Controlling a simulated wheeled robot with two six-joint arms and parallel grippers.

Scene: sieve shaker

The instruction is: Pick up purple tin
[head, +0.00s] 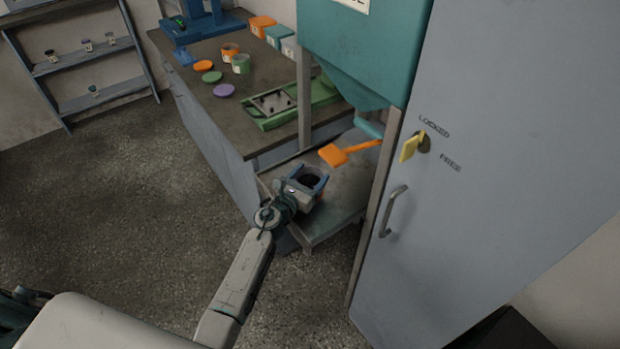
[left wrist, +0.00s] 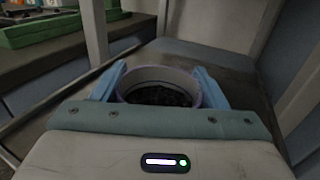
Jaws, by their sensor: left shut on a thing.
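The purple tin (left wrist: 160,72) sits between the two blue fingers of my left gripper (left wrist: 160,88) in the left wrist view. It is open at the top, with dark grainy material inside. In the head view my left gripper (head: 308,181) is shut around the tin (head: 312,180), over the low metal shelf (head: 335,215) beneath the teal hopper. Whether the tin rests on the shelf or is lifted cannot be told. A purple lid (head: 224,90) lies on the bench. My right gripper is not in view.
A grey cabinet door (head: 470,190) stands at right. The bench (head: 215,110) holds a green tray (head: 262,122), an orange tin (head: 230,51) and a green tin (head: 241,64).

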